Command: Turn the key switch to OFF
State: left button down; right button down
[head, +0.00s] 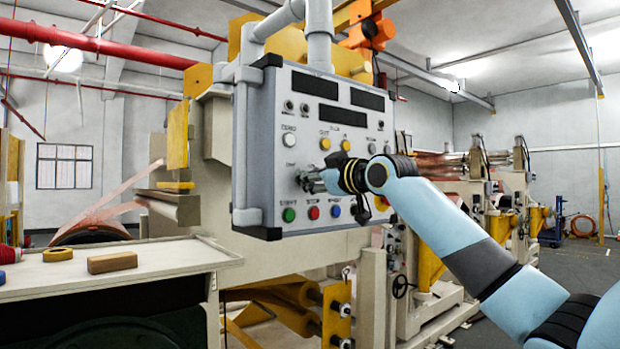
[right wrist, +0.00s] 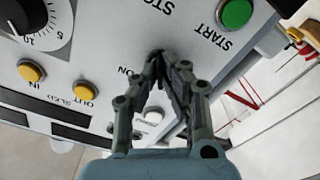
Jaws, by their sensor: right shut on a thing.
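The control panel (head: 268,120) is a grey box with displays, buttons and lamps. My right gripper (head: 306,180) is at the lower left of its face, between the white button (head: 289,140) and the green START button (head: 289,214). In the right wrist view its two fingers (right wrist: 161,60) close together at the panel, beside a printed ON label (right wrist: 126,71). They are shut on the key switch, which they almost wholly hide, so I cannot tell which way the key points. My left gripper is not in view.
A red button (head: 313,212) and a blue button (head: 335,211) sit just below the gripper. Yellow buttons (head: 325,144) are above. A large black dial (right wrist: 38,18) is close by in the wrist view. A bench with a wooden block (head: 112,262) stands at the left.

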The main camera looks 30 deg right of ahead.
dwell(0.3)
jog(key=c, duration=1.5)
grip_release()
jog(key=s, duration=1.2)
jog(key=shift+d, duration=0.45)
